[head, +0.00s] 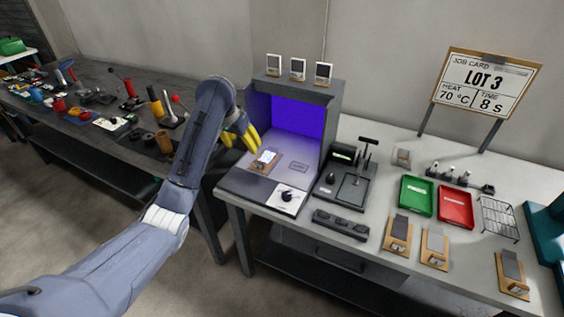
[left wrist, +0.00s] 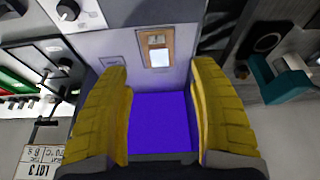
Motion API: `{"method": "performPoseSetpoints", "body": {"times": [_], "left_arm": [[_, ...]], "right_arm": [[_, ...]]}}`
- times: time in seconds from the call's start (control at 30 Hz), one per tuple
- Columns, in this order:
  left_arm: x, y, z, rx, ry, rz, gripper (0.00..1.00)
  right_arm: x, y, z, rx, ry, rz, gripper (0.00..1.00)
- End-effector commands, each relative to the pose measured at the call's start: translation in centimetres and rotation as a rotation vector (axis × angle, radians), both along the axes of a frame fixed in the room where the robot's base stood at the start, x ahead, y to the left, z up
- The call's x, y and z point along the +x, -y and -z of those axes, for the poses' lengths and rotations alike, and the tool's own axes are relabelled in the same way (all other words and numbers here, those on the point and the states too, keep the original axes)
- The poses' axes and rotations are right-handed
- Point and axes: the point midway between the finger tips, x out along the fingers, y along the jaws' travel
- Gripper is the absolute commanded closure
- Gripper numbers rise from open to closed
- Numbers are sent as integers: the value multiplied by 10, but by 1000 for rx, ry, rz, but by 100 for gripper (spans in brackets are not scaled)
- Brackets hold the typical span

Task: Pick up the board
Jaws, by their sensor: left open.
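A small wooden board (head: 264,160) with a bright pale patch lies on the floor of the grey booth (head: 333,112) with the glowing violet back wall. It also shows in the left wrist view as a brown board (left wrist: 157,46), ahead of and between the yellow fingers. My left gripper (head: 243,139) is at the booth's left opening, just above and left of the board. In the left wrist view its fingers (left wrist: 163,105) are spread wide with nothing between them, apart from the board. My right gripper is not in view.
A cluttered dark bench (head: 95,140) is at left.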

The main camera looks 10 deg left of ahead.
Motion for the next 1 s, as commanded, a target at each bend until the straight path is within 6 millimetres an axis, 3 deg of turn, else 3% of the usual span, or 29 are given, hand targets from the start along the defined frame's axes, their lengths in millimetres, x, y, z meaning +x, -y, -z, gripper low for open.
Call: {"method": "performPoseSetpoints", "body": {"times": [0.17,0.4,0.7,1.0], "left_arm": [[2,4,3,-8,2,6,38],[15,7,37,-6,1,5,38],[33,11,81,-4,2,6,38],[44,13,105,-4,4,7,38]], "right_arm": [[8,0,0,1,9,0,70],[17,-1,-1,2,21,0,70],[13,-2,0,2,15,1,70],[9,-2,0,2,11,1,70]]}}
